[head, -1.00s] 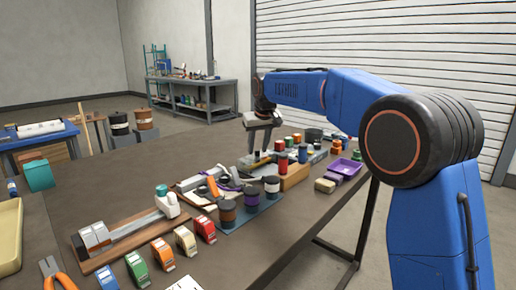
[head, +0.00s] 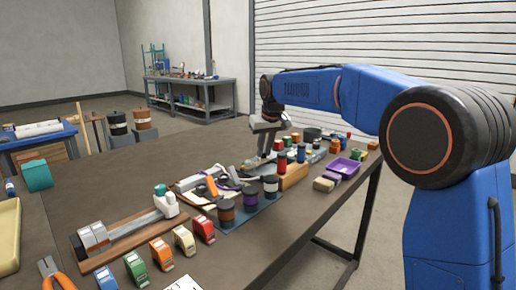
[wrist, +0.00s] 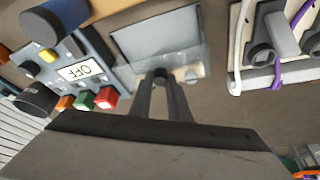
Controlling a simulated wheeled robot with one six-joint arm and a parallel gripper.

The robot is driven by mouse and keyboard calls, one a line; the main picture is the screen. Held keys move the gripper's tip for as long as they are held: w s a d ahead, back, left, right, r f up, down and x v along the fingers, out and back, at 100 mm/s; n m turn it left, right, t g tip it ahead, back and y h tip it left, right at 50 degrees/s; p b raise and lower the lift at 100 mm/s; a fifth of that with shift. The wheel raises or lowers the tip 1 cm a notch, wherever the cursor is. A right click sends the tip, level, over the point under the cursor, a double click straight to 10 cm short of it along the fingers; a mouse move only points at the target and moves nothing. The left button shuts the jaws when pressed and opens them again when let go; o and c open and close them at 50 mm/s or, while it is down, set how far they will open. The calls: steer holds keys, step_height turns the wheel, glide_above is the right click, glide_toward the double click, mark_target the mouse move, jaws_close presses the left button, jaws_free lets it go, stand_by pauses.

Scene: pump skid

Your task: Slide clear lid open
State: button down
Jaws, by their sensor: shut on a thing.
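How far the lid stands open is not clear.
A grey panel marked OFF (wrist: 82,71) with coloured blocks lies left of the lid in the wrist view. A tray with straps and a purple cable (wrist: 280,50) lies right. Jars (head: 270,187) and a purple tray (head: 345,165) stand nearby on the crowded table.

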mark_target(269, 159)
steer(key=shift+s+d, duration=0.95)
steer(key=shift+d, duration=0.3)
steer(key=c, duration=1.7)
jaws_free()
steer(key=shift+o, duration=0.2)
steer(key=shift+r, duration=0.1)
steer(key=v, duration=1.7)
steer(key=shift+s, duration=0.2)
